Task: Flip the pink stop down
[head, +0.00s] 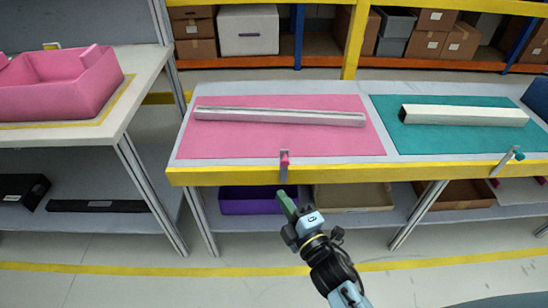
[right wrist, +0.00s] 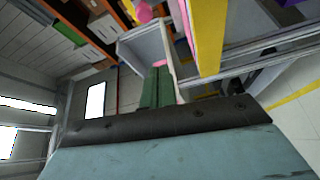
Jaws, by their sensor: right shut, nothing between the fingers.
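The pink stop (head: 284,161) is a small pink piece with a thin grey upright strip at the yellow front edge of the table, in front of the pink mat (head: 220,143). Its strip looks upright, rising slightly above the edge. My right gripper (head: 286,203) has green fingers and is shut and empty, just below and in front of the stop, with a small visible gap. The green fingers (right wrist: 157,88) also show in the right wrist view, beside a grey plate that I cannot identify surely. My left gripper is not in view.
A grey bar (head: 280,117) lies on the pink mat. A teal stop (head: 517,153) with a tilted grey arm sits at the edge by the teal mat (head: 450,138), which bears a pale bar (head: 465,116). A purple bin (head: 258,201) is on the shelf below.

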